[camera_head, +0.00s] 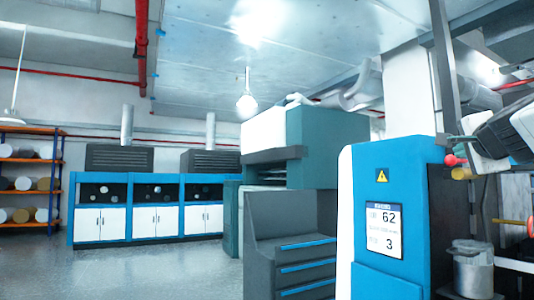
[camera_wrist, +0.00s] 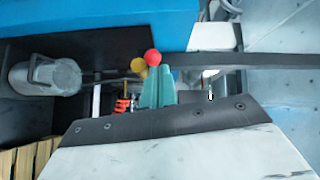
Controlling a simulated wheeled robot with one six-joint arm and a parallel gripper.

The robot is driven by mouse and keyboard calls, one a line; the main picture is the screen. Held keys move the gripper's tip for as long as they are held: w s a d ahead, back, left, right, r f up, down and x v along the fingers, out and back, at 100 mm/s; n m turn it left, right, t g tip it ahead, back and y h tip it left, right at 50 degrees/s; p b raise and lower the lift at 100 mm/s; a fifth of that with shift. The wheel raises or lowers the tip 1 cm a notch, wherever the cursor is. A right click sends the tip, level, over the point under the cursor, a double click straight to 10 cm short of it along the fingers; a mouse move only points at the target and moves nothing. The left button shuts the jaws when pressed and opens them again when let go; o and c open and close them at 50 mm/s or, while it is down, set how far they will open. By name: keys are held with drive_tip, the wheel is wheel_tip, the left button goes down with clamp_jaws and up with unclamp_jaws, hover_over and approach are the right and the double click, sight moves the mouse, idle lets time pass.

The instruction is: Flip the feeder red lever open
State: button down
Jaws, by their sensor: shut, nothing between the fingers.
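The red lever shows as a round red knob (camera_head: 450,160) at the right edge of the blue machine in the head view. In the wrist view the red knob (camera_wrist: 152,57) lies right at the tips of my gripper (camera_wrist: 159,72). Its teal fingers are closed together with nothing between them. I cannot tell whether they touch the knob. The lever's shaft is mostly hidden. A yellow knob (camera_head: 458,173) sits just below the red one, and it also shows in the wrist view (camera_wrist: 138,66), beside the red knob.
The blue machine (camera_head: 365,165) carries a display panel (camera_head: 384,230). A grey metal pot (camera_head: 473,266) stands below the knobs; a dark bar (camera_wrist: 240,61) crosses the wrist view. A grey drawer cabinet (camera_head: 290,255) stands to the left. Open floor (camera_head: 150,270) lies farther left.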

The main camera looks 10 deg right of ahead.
drive_tip(key=s+a, duration=0.2)
drive_tip(key=a, duration=0.4)
drive_tip(key=shift+s+a+r, duration=0.25)
drive_tip(key=shift+s+a, duration=0.05)
drive_tip(key=shift+a, duration=0.1)
idle(0.5)
